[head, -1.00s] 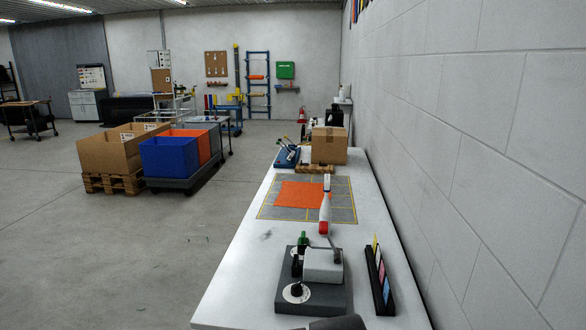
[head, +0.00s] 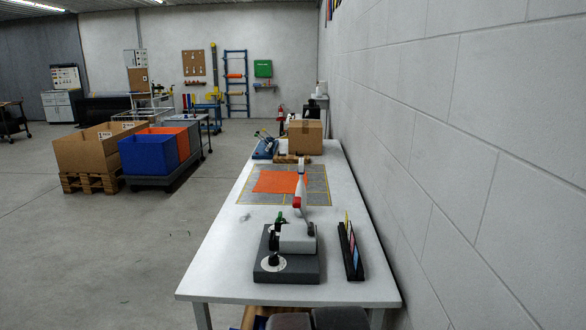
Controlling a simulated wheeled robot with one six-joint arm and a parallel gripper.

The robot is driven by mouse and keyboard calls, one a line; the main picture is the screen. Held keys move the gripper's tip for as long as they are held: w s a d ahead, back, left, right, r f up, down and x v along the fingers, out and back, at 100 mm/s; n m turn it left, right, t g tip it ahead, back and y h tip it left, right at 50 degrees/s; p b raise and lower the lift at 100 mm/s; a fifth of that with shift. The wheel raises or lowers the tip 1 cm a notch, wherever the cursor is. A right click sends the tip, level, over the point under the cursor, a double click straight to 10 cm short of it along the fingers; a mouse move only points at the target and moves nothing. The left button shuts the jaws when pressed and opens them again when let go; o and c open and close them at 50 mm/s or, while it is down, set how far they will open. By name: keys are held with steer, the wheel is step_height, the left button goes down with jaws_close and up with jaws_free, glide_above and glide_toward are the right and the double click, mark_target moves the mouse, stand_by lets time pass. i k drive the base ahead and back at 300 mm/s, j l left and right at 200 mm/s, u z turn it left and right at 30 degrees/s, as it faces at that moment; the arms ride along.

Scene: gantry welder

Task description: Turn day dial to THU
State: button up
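A grey box device (head: 291,270) stands on the near end of the white table. A black knob (head: 274,258) sits on a white round plate at its front left corner. It looks like a dial, but its markings are too small to read, so I cannot tell which day it points to. A white block (head: 298,238) and a small green part (head: 281,218) are on top of the device. My gripper is not clearly in view.
A black rack (head: 351,252) with coloured cards stands just right of the device, near the wall. A mat with an orange sheet (head: 280,181), a white and red tool (head: 300,190) and a cardboard box (head: 305,136) are farther back.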

mark_target(273, 260)
steer(key=j, duration=0.35)
steer(key=k+j, duration=0.15)
steer(key=j, duration=0.2)
steer(key=i+l+u, duration=0.25)
steer(key=i, duration=0.25)
steer(key=i+l+u, duration=0.2)
steer(key=i, duration=0.3)
